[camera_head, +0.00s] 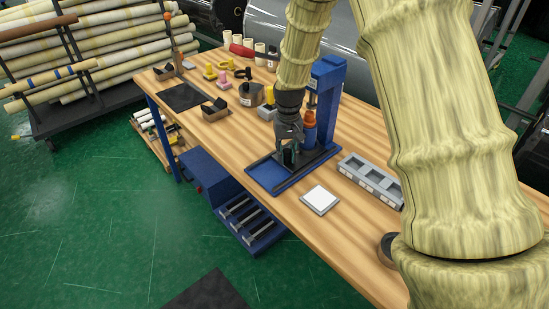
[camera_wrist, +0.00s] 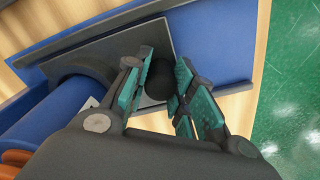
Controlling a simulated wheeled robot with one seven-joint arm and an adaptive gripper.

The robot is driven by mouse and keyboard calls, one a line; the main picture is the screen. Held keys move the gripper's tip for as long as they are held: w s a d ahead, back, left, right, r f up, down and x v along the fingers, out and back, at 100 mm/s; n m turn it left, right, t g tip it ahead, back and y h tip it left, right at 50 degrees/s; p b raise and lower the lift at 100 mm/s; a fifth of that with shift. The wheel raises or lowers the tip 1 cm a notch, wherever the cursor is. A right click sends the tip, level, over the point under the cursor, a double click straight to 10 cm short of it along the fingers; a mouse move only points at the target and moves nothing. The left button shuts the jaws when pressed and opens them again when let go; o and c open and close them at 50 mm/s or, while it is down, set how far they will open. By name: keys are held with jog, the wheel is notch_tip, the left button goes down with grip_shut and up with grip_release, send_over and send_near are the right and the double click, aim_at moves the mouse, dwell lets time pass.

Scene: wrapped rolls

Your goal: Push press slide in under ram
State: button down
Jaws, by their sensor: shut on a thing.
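The blue press (camera_head: 329,88) stands on the bench, with its base (camera_head: 262,180) extending toward the front edge. Its ram (camera_head: 309,135) appears as a blue cylinder with orange above, and also shows at left in the wrist view (camera_wrist: 45,115). The press slide, a dark grey plate (camera_wrist: 115,45), lies on the blue base. My gripper (camera_head: 289,157) is low over the front part of the base. In the wrist view its teal-padded fingers (camera_wrist: 163,82) are closed around a dark round knob (camera_wrist: 158,88) on the slide. The ram partly hides the plate's inner end.
A grey tray with compartments (camera_head: 370,180) and a white-topped square pad (camera_head: 320,200) lie to the right of the press. A dark tin (camera_head: 251,94) and a small open box (camera_head: 215,110) stand left. Bare bench (camera_head: 225,140) lies left of the base.

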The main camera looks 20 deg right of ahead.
jog(key=shift+w+d+r, duration=0.15)
jog(key=shift+w+d, duration=0.1)
jog(key=shift+d, duration=0.15)
jog(key=c, duration=1.3)
grip_release()
jog(key=shift+o, duration=0.7)
jog(key=shift+d, duration=0.1)
notch_tip(320, 180, up, 12)
